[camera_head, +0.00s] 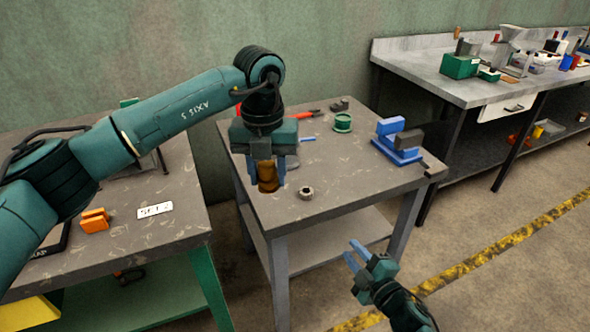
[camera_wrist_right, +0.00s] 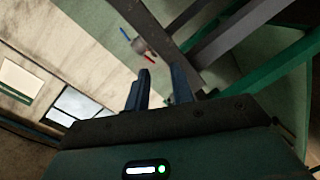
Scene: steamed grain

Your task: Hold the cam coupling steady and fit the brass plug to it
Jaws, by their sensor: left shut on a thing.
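My left gripper (camera_head: 268,176) points down over the middle table and is shut on a brown, brass-toned cylindrical part (camera_head: 267,184), which stands upright near the table's left edge. The fingers cover part of it, and I cannot tell surely whether it is the cam coupling or the plug. A small grey ring-like fitting (camera_head: 306,193) with a dark hole lies on the table just right of it, apart from the gripper. My right gripper (camera_head: 355,255) is open and empty, in front of the table; its spread fingers (camera_wrist_right: 160,88) also show in the right wrist view.
The middle table (camera_head: 330,205) also bears a green spool (camera_head: 343,122), a blue fixture (camera_head: 398,142) and red-handled tools at the back. A left table (camera_head: 175,235) holds orange blocks (camera_head: 94,220) and a label. The table's front right is clear.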

